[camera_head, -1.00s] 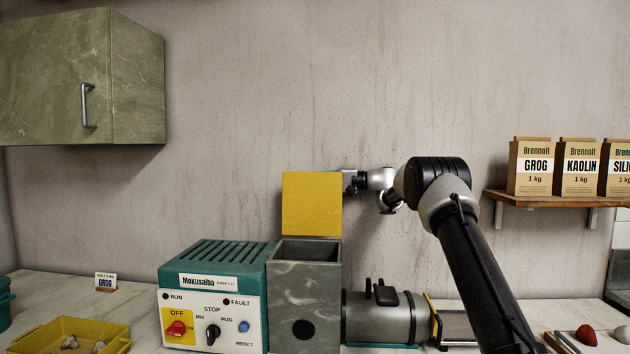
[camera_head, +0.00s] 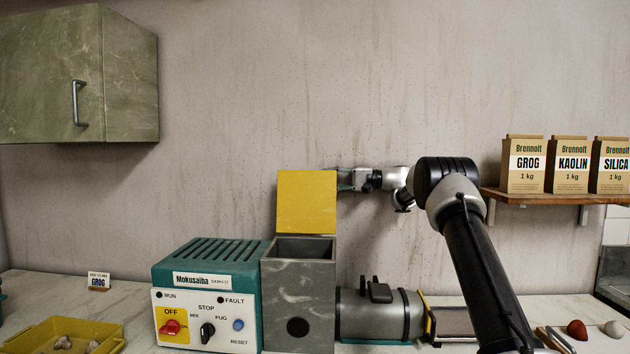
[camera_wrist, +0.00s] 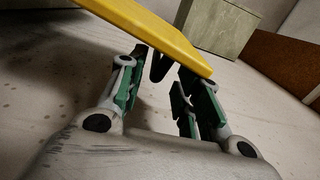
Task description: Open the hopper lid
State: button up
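The yellow hopper lid (camera_head: 306,202) stands upright at the back of the open grey hopper (camera_head: 300,280), whose dark mouth shows. My gripper (camera_head: 346,181) is at the lid's right edge, level with its upper part. In the wrist view the gripper's green-padded fingers (camera_wrist: 160,90) are apart, with a gap between them. The yellow lid (camera_wrist: 150,28) crosses above the fingertips there, with a dark handle-like piece (camera_wrist: 160,66) under it, between the fingers. I cannot tell whether the fingers touch the lid.
A teal control box (camera_head: 208,290) with knobs stands left of the hopper. The grey machine barrel (camera_head: 375,314) is at its right. A green cabinet (camera_head: 80,75) hangs upper left. A wooden shelf (camera_head: 560,198) with several paper bags is at the right.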

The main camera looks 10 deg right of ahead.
jog(key=v, duration=0.5)
jog(key=shift+d, duration=0.1)
jog(key=shift+s, duration=0.1)
